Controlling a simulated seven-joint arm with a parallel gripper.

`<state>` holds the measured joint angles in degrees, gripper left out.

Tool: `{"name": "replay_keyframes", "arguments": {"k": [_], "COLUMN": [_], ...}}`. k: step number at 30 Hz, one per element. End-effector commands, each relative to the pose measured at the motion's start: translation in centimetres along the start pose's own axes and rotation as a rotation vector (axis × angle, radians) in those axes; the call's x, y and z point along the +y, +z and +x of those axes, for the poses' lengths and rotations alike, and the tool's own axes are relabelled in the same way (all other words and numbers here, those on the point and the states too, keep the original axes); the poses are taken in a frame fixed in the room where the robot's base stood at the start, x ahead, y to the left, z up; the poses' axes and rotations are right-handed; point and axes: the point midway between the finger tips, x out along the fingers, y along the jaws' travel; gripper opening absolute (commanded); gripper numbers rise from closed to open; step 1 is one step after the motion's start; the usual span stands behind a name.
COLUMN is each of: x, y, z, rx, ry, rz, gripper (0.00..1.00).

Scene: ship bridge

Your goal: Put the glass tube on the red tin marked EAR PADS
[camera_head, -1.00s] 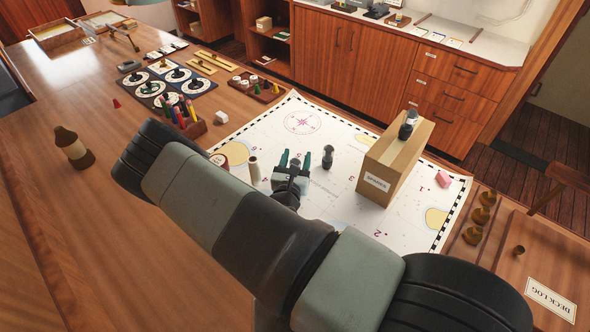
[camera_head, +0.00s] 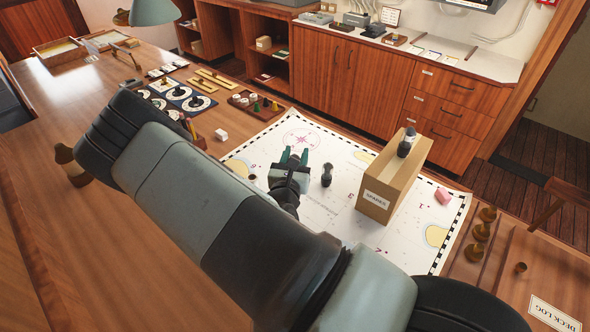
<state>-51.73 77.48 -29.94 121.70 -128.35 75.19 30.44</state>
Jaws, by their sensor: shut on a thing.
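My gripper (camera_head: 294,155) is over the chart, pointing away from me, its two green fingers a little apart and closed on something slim. The held thing is hard to make out against the pale chart; it fits a clear glass tube. No other glass tube stands out. The red tin marked EAR PADS cannot be made out; my arm covers the left front part of the chart.
A cardboard box (camera_head: 376,198) marked SPARES stands right of my gripper with a dark bottle (camera_head: 405,143) on top. A dark knobbed piece (camera_head: 327,175) stands between. A brown bottle (camera_head: 66,157) is left.

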Motion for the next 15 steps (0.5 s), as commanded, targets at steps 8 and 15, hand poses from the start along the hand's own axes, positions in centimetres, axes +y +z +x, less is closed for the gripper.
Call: {"name": "replay_keyframes", "arguments": {"k": [8, 15], "x": [0.0, 0.0], "y": [2.6, 7.2], "z": [0.0, 0.0], "rx": [-0.001, -0.002], "ry": [0.0, 0.0], "rz": [0.001, 0.006], "gripper": [0.09, 0.09]}}
